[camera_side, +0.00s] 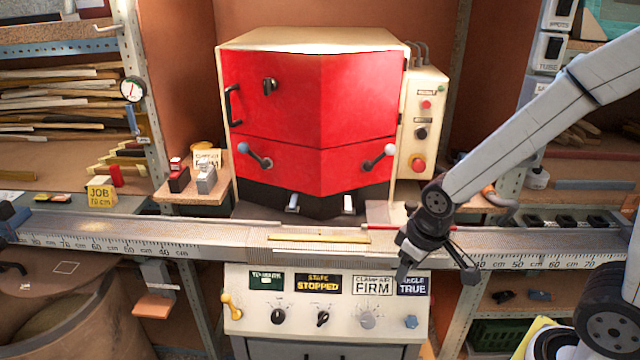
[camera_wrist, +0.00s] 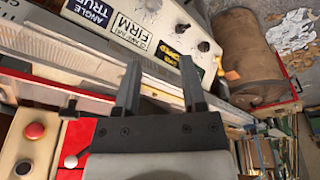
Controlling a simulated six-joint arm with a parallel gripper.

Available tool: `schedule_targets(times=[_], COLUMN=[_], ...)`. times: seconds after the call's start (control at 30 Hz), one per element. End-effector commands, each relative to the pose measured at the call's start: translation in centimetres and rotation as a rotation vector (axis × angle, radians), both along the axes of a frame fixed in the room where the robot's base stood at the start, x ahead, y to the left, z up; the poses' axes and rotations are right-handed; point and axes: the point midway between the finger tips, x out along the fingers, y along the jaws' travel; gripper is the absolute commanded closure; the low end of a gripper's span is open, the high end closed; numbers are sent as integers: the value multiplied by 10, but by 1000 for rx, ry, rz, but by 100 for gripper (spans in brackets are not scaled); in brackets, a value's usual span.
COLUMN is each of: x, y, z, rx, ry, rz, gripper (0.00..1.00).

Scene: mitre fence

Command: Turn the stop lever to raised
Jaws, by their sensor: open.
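No label names the stop lever, so I cannot tell which handle it is. A yellow lever (camera_side: 232,306) sits at the left end of the front panel. A blue-knobbed lever (camera_side: 255,156) and a white-knobbed lever (camera_side: 377,157) are on the red hood. A thin red bar (camera_side: 436,227) lies along the fence behind my gripper, partly hidden by it. My gripper (camera_side: 437,268) hangs at the fence's front, right of centre, above the panel's right end. In the wrist view its two fingers (camera_wrist: 160,72) are apart with nothing between them.
The long fence with its cm scale (camera_side: 130,245) crosses the scene. A yellow strip (camera_side: 320,239) lies on it. The panel (camera_side: 325,290) shows STOPPED, FIRM and TRUE signs. A control box (camera_side: 422,120) stands right of the red hood (camera_side: 320,95). A bin (camera_side: 70,300) stands lower left.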

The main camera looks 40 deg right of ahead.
Motion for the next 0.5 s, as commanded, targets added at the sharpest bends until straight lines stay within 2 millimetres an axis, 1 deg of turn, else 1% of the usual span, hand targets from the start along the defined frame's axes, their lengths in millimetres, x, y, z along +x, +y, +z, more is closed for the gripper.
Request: schedule_targets(times=[0.17, 0.37, 0.5], x=[26, 66, 94], y=[7, 20, 31], z=[-6, -19, -31], rx=[-70, -194, -293], ry=[40, 99, 140], rz=[176, 452, 650], gripper=[47, 47, 47])
